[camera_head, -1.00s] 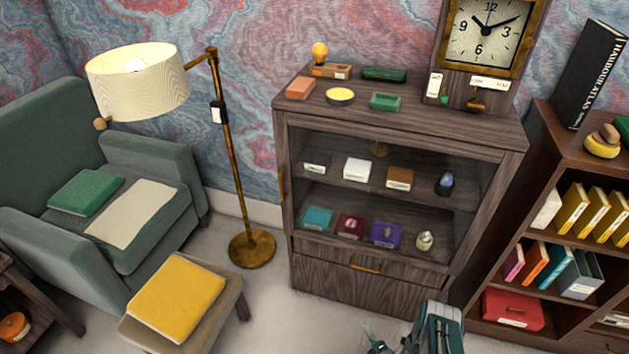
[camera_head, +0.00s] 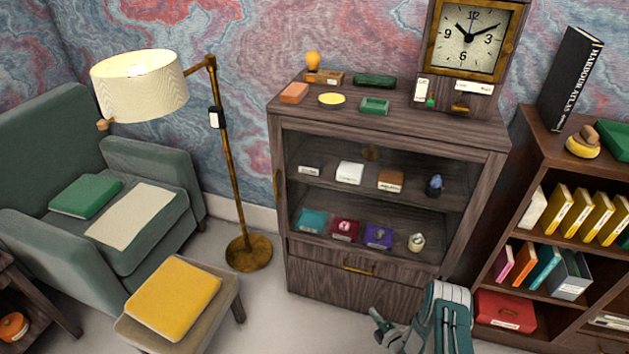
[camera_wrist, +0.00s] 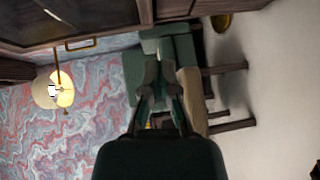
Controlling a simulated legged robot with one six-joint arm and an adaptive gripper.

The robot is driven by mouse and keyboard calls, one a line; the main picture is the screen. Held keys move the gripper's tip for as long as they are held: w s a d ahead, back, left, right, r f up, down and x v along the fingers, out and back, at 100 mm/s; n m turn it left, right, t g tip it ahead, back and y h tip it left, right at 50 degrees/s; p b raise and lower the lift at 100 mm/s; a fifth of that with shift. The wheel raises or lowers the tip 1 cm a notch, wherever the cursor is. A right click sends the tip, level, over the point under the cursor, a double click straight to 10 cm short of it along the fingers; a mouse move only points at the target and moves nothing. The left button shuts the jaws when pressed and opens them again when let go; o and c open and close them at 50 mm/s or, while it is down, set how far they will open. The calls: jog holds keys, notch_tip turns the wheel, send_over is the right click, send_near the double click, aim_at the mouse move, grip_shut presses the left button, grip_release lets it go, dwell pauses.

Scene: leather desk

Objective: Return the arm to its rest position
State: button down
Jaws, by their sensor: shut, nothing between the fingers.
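My gripper (camera_wrist: 160,80) shows in the wrist view with its fingers together and nothing held between them. In the head view, my teal and grey arm (camera_head: 447,318) is at the bottom edge, in front of the cabinet's lower right part. My gripper end (camera_head: 385,328) points left there, low and close to the floor, partly cut off by the frame. It appears apart from the cabinet (camera_head: 345,290), though the exact gap cannot be told.
A wooden bookcase (camera_head: 540,122) stands at the right. A floor lamp (camera_head: 232,165), a green armchair (camera_head: 40,135) and a footstool with a yellow cushion (camera_head: 172,300) are at the left. Bare floor (camera_head: 275,320) lies between footstool and cabinet.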

jog(key=w+d+r+m+g+h, duration=0.1)
jog(key=w+d+r+m+h, duration=0.1)
jog(key=w+r, duration=0.7)
jog(key=w+d+r+m+g+h, duration=0.1)
jog(key=w+d+r+m+h, duration=0.3)
jog(key=r, duration=0.9)
notch_tip(320, 180, up, 21)
jog(key=s+a+m+g+h, duration=0.1)
jog(key=s+a+m+g, duration=0.15)
jog(key=m, duration=0.25)
jog(key=s+a+r+m+g+h, duration=0.1)
jog(key=s+r+m, duration=0.2)
jog(key=s+r, duration=0.45)
jog(key=s+a+r+m+g, duration=0.1)
jog(key=s+a+r+m, duration=0.15)
jog(key=s+r, duration=0.5)
jog(key=s+a+r+m+g, duration=0.1)
jog(key=s+a+m, duration=0.1)
jog(key=s, duration=0.9)
jog(key=s+a+r+m+g+y, duration=0.1)
jog(key=s+m, duration=0.3)
jog(key=s, duration=0.8)
jog(key=shift+s+a+g, duration=0.25)
jog(key=shift+a+g, duration=0.1)
jog(key=shift+a, duration=0.4)
